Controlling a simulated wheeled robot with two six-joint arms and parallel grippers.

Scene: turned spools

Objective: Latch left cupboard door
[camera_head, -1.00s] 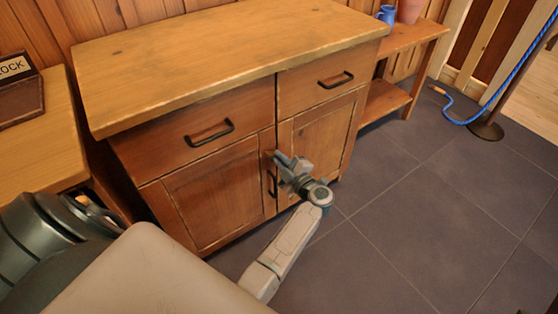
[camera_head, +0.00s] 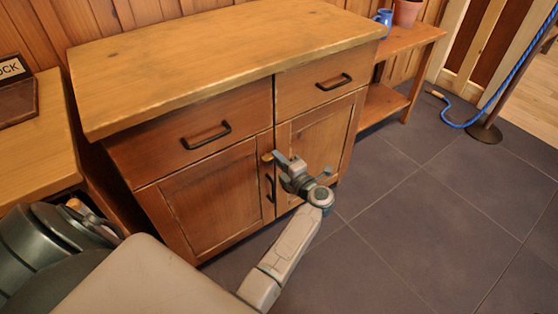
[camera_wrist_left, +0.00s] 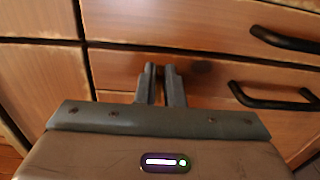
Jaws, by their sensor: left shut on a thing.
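The left cupboard door (camera_head: 205,200) is a wooden panel in the cabinet's lower front and looks shut, flush with the right door (camera_head: 325,130). A small wooden latch piece (camera_head: 267,157) sticks out near the top where the doors meet. My left gripper (camera_head: 279,158) is at this piece, its fingers shut on it; they hide most of it. In the left wrist view the gripper's fingers (camera_wrist_left: 160,85) are close together against the wooden front, and what they hold cannot be made out. My right gripper is not in view.
Dark bar handles sit on the drawers (camera_head: 207,137) and beside the door seam (camera_head: 270,187), just below my gripper. A side table (camera_head: 412,38) with a blue mug (camera_head: 384,16) stands to the right.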

